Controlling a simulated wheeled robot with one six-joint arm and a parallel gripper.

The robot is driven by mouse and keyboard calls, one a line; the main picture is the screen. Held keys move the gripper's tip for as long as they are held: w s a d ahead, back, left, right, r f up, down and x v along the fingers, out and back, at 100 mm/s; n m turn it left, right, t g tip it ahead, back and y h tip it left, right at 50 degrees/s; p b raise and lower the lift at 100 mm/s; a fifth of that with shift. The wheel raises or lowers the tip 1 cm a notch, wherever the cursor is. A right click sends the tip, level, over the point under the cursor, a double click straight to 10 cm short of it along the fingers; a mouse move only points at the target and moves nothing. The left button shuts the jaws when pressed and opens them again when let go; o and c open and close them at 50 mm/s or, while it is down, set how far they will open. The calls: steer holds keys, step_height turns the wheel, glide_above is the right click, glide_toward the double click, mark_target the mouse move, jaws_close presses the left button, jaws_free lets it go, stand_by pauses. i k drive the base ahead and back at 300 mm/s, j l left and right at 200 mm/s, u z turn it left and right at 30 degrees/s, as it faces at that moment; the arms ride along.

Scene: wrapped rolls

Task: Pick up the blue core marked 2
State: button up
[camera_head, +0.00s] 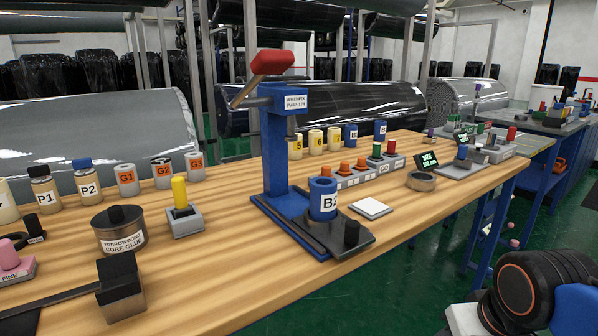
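A blue core (323,199) with a white label reading B2, its last character partly turned away, stands upright on the dark base plate of a blue press (279,150). The press has a red-ended lever above and left of the core. Two more blue cores stand at the back of the wooden table, one at left (351,135) and one at right (380,131); their marks are too small to read surely. Part of my arm shows at the lower right, off the table edge. My gripper itself is not in view.
A button box (355,176) is behind. A glue tin (119,231) and yellow-handled block (182,214) stand left. The front edge is mostly clear.

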mark_target(323, 189)
steer(key=k+j, duration=0.95)
steer(key=k, duration=0.15)
steer(key=i+j+z, duration=0.05)
